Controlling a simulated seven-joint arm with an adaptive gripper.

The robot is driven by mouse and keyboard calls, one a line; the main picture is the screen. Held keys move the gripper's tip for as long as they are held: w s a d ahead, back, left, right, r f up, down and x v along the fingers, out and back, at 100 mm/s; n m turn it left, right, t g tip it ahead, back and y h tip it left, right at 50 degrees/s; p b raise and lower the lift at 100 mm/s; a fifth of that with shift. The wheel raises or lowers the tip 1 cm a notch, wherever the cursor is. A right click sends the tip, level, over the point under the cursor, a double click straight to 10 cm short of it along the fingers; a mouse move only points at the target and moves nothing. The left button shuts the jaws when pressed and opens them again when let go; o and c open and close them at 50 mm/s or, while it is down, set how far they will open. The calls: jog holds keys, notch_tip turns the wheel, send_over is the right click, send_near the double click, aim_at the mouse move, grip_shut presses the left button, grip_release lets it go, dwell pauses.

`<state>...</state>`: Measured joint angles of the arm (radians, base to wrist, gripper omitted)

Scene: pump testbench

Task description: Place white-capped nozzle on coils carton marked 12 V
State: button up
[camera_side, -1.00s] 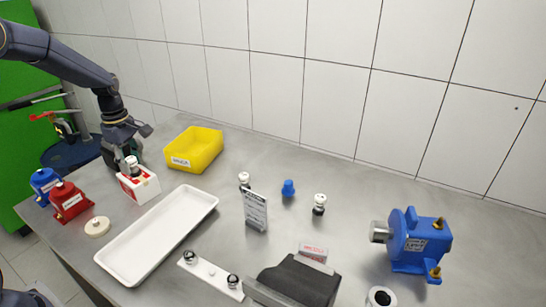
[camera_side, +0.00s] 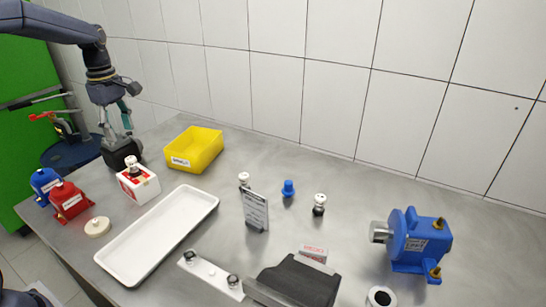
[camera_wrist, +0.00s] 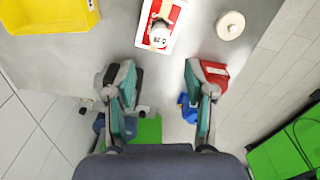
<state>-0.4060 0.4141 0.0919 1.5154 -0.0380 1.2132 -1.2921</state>
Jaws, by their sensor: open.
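A white-capped nozzle (camera_side: 132,162) with a dark lower part stands upright on top of a white and red carton (camera_side: 146,190) at the left of the bench. I cannot read a 12 V mark on the carton. My gripper (camera_side: 117,134) is above and behind the carton in the side view, with nothing between its fingers. In the wrist view my gripper (camera_wrist: 157,78) has its fingers wide apart, clear of the nozzle and carton.
A yellow bin (camera_side: 207,145) stands right of the carton. A red unit (camera_side: 70,203), a blue unit (camera_side: 44,181) and a round beige disc (camera_side: 97,227) lie left. A white tray (camera_side: 160,240) is in front. More white-capped nozzles (camera_side: 319,203) and a blue pump (camera_side: 415,243) stand right.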

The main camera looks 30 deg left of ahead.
jog(key=s+d+r+m+t, duration=0.1)
jog(key=s+d+r+m, duration=0.3)
jog(key=d+m, duration=0.15)
jog(key=s+d+r+m+t, duration=0.2)
jog(key=s+d+r+m, duration=0.2)
jog(key=d, duration=0.3)
jog(key=s+d+f+m+t, duration=0.2)
jog(key=s+d+m, duration=0.5)
jog(key=s+m, duration=0.4)
jog(key=shift+s+d+f+t, duration=0.25)
jog(key=shift+d+f+t, duration=0.1)
jog(key=shift+f, duration=0.25)
